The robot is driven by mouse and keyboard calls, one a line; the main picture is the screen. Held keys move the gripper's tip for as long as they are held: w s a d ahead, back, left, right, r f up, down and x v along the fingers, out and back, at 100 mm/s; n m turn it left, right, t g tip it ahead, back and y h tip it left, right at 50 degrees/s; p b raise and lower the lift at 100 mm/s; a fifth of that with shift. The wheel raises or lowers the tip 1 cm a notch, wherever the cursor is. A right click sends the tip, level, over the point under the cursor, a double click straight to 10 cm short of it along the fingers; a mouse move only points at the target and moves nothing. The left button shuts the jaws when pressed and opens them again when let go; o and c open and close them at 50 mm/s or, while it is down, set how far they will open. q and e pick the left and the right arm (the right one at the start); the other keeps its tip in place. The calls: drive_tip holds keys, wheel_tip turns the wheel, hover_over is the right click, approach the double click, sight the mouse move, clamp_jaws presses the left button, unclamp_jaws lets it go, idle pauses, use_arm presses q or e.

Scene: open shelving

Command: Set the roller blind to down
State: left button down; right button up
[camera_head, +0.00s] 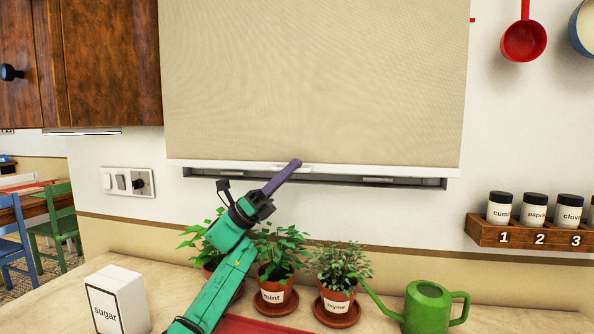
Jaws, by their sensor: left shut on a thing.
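The beige roller blind (315,80) hangs down over the window. Its white bottom bar (400,170) is just above the dark lower window frame (390,181), with only a thin strip between them. My left gripper (294,164) reaches up from below on a green arm. Its purple fingers are shut at the middle of the bottom bar, by a small white pull tab (279,167). The fingers hide part of the bar, and the exact grip is hard to see. My right gripper is not in view.
Potted herbs, including mint (272,296) and thyme (335,302), stand on the counter below, close to my left arm. A green watering can (427,308) is to their right, a sugar box (118,301) to the left. A spice rack (530,233) hangs at right.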

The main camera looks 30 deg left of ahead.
use_arm(q)
drive_tip(key=shift+d+f, duration=0.15)
drive_tip(key=shift+f, duration=0.1)
drive_tip(key=c, duration=1.2)
unclamp_jaws()
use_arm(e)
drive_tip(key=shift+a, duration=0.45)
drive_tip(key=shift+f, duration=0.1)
use_arm(q)
drive_tip(key=shift+s+a+f, duration=0.1)
drive_tip(key=shift+a+f, duration=0.15)
drive_tip(key=shift+a, duration=0.05)
drive_tip(key=s+a, duration=0.2)
drive_tip(key=a, duration=0.2)
drive_tip(key=s+a+f+b, duration=0.1)
drive_tip(key=s+a, duration=0.1)
drive_tip(key=a, duration=0.2)
drive_tip(key=s+a+b, duration=0.1)
drive_tip(key=s+a, duration=0.1)
drive_tip(key=a, duration=0.2)
drive_tip(key=shift+a+f, duration=0.2)
drive_tip(key=shift+f, duration=0.1)
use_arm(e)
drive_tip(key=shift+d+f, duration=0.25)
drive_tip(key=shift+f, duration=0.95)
